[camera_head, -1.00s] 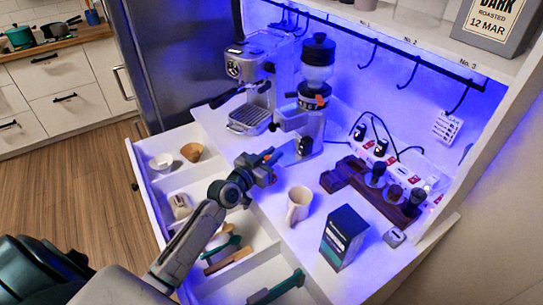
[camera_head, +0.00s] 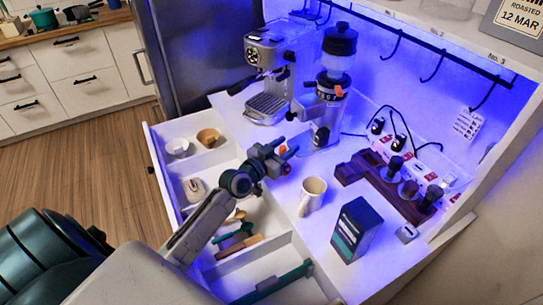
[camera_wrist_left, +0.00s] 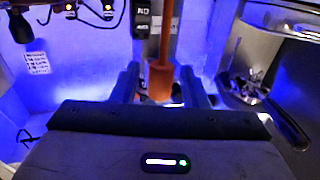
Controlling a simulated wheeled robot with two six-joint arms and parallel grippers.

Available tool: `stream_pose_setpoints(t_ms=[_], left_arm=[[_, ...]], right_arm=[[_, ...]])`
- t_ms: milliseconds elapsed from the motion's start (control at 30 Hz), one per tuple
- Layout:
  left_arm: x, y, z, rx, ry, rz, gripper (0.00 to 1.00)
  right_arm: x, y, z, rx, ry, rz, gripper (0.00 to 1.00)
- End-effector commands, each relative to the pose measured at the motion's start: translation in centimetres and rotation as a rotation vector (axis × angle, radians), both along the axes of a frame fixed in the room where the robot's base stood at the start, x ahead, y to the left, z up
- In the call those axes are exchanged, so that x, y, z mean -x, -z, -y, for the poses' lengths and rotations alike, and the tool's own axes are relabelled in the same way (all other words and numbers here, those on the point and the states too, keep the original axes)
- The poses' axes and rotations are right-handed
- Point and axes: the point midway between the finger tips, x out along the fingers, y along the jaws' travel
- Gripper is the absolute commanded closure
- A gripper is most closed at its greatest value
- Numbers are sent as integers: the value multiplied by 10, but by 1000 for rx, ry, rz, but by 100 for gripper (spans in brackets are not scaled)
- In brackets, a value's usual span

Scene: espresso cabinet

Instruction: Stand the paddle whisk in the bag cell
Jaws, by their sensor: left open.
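My left gripper (camera_head: 277,158) is above the counter edge, between the open drawer and the grinder. Its two fingers stand apart in the left wrist view (camera_wrist_left: 158,88). An orange-brown cylinder (camera_wrist_left: 160,80) with a narrower stem shows between or behind them; I cannot tell what it is or whether it touches them. I cannot single out the paddle whisk. A long teal-green tool (camera_head: 270,284) lies in the nearest drawer compartment. Green and wooden-handled tools (camera_head: 238,247) lie in the compartment behind it. Which compartment is the bag cell is unclear. My right gripper is out of view.
The open drawer (camera_head: 152,160) holds two bowls (camera_head: 208,138) and a small beige item (camera_head: 194,189). On the counter stand an espresso machine (camera_head: 268,75), a grinder (camera_head: 327,100), a cream mug (camera_head: 312,196), a dark box (camera_head: 356,230) and a brown tool rack (camera_head: 375,178).

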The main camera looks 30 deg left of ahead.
Motion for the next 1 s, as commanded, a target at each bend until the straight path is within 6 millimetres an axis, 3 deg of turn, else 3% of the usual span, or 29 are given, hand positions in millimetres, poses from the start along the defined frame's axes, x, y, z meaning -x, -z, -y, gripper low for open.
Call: stream_pose_setpoints(t_ms=[200,500,767,1000], left_arm=[[45,3,-8,-6,3,-4,60],[87,-1,-17,-3,1,-4,60],[92,-6,-16,-11,23,-48,55],[84,-21,-13,-61,40,-262,55]], right_arm=[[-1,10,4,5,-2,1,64],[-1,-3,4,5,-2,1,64],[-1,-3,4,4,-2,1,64],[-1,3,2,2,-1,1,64]])
